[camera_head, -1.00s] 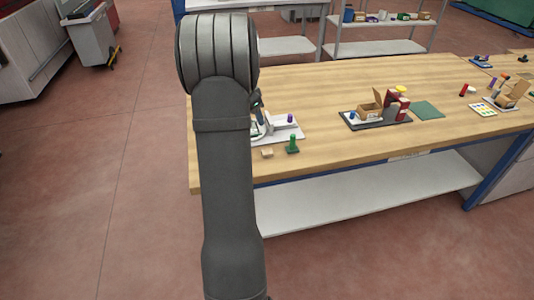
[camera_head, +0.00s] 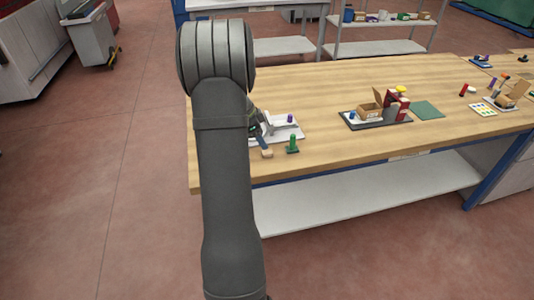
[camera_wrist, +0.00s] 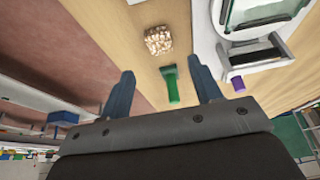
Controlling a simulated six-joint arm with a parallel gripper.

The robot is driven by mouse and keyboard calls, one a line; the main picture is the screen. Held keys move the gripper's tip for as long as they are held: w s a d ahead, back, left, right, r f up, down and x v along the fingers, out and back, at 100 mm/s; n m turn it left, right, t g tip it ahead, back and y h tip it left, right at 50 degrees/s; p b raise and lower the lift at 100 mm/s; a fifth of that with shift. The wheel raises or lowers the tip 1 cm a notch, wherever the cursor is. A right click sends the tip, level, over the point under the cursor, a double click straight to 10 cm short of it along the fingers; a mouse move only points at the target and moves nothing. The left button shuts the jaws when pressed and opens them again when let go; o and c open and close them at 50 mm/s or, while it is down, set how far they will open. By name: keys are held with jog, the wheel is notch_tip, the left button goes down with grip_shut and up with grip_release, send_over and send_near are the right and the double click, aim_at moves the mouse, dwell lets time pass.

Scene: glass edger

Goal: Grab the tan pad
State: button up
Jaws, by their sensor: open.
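The tan pad (camera_head: 267,154) is a small block on the wooden table near its front edge. In the wrist view the tan pad (camera_wrist: 158,40) looks speckled and lies beyond the fingertips. My gripper (camera_wrist: 161,66) is open, with its two blue-grey fingers spread and nothing held. In the head view my gripper (camera_head: 264,142) is partly hidden behind my arm, and its finger appears close to the pad. I cannot tell whether it touches.
A green peg-like piece (camera_head: 292,144) stands just right of the pad; in the wrist view the green piece (camera_wrist: 171,84) shows between the fingers. A white tray (camera_head: 290,133) with a purple piece (camera_head: 290,118) lies behind.

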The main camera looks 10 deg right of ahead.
aim_at(268, 151)
jog(key=x, duration=0.6)
jog(key=shift+w+f, duration=0.1)
jog(key=shift+f, duration=0.2)
jog(key=c, duration=1.1)
